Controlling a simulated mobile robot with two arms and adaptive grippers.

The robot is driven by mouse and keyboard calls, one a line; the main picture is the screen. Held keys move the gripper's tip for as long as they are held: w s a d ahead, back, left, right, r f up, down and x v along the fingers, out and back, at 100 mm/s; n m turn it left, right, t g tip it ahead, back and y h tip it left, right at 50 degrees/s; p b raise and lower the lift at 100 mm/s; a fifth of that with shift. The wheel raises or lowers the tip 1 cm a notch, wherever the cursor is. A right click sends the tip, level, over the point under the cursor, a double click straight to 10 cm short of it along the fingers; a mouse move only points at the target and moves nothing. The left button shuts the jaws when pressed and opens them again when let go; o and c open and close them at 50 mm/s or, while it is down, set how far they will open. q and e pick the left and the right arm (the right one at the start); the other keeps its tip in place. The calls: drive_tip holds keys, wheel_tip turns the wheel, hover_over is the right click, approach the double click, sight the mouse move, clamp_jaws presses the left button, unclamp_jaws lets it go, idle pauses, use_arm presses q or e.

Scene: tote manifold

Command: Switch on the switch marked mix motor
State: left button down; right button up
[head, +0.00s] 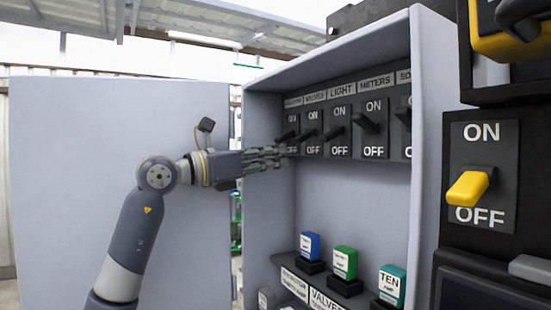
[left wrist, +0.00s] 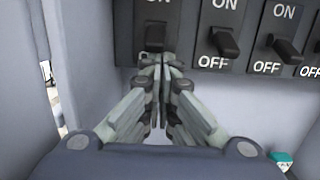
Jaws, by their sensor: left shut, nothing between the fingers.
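A row of black toggle switches sits under name plates in an open grey cabinet. The plates VALVES, LIGHT and METERS can be read; the leftmost plate (head: 293,102) is too small to read, and I see no legible mix motor mark. Under it is the leftmost switch (head: 292,119), whose lever (left wrist: 155,36) sticks out below ON; its OFF mark is hidden by my fingers in the left wrist view. My left gripper (head: 284,155) is shut and empty, its fingertips (left wrist: 161,62) just below this lever. I cannot tell whether they touch it. My right gripper is not in view.
The cabinet's left side wall (head: 264,200) is close beside my left arm. A black panel with a yellow-levered switch (head: 468,189) stands at the right. The middle of the cabinet is free.

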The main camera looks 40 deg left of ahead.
use_arm(q)
drive_tip(key=shift+s+r, duration=0.1)
drive_tip(key=shift+s+a+r+p, duration=0.15)
drive_tip(key=shift+s+r+p, duration=0.2)
drive_tip(key=shift+r, duration=0.25)
drive_tip(key=shift+s+a+r+p, duration=0.1)
drive_tip(key=shift+s+r+p, duration=0.25)
drive_tip(key=shift+r, duration=0.25)
drive_tip(key=shift+s, duration=0.1)
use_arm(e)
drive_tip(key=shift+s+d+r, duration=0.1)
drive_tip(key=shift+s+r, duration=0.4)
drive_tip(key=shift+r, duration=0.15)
use_arm(q)
drive_tip(key=b, duration=0.1)
approach(279, 142)
wheel_tip(279, 142, up, 4)
drive_tip(key=shift+s+a+r, duration=0.15)
drive_tip(key=shift+s+a, duration=0.1)
drive_tip(key=shift+s, duration=0.4)
drive_tip(key=shift+s+r, duration=0.1)
drive_tip(key=shift+s, duration=0.1)
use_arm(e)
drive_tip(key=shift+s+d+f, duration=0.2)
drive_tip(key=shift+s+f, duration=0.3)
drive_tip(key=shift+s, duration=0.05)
